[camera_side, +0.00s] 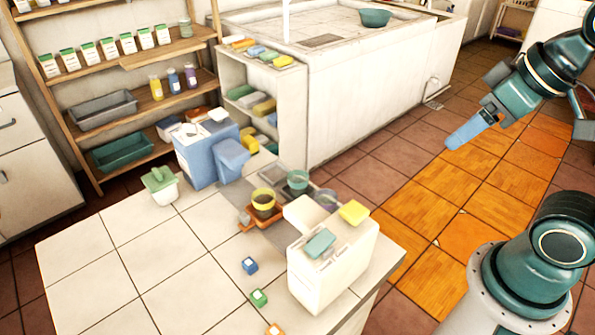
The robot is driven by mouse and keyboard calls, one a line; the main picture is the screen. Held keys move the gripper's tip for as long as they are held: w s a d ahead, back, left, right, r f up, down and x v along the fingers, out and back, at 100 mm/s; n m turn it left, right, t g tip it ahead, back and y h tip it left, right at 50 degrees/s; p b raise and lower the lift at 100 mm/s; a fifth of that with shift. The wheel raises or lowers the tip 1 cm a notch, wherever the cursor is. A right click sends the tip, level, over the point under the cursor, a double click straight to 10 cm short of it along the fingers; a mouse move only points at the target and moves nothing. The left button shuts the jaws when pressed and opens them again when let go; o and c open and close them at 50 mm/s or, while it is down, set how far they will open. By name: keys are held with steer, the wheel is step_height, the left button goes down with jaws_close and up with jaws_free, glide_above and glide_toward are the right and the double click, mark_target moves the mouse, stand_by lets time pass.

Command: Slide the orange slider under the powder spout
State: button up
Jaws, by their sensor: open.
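The orange slider (250,226) lies on the tiled counter, on a grey strip, with a yellow-rimmed cup (263,200) standing on it. A white dispenser box (335,265) stands just right of the slider, with a pale block (305,211) jutting from its top towards the cups. A blue box with a lower blue part (231,158) stands behind and left of the slider. I cannot tell which of these carries the powder spout. My gripper (452,143) is open and empty, in the air over the floor at the upper right, well away from the slider.
A teal cup (298,181) and a clear cup (325,198) stand behind the dispenser. Blue (250,265), green (259,297) and orange (275,330) small blocks sit in front. The counter's left part is clear.

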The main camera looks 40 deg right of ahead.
steer(key=shift+w, duration=0.1)
steer(key=c, duration=0.6)
steer(key=n+g, duration=0.6)
steer(key=n, duration=1.2)
glide_above(244, 215)
step_height(244, 215, down, 14)
steer(key=shift+f, duration=0.2)
step_height(244, 215, down, 14)
steer(key=shift+r, duration=0.1)
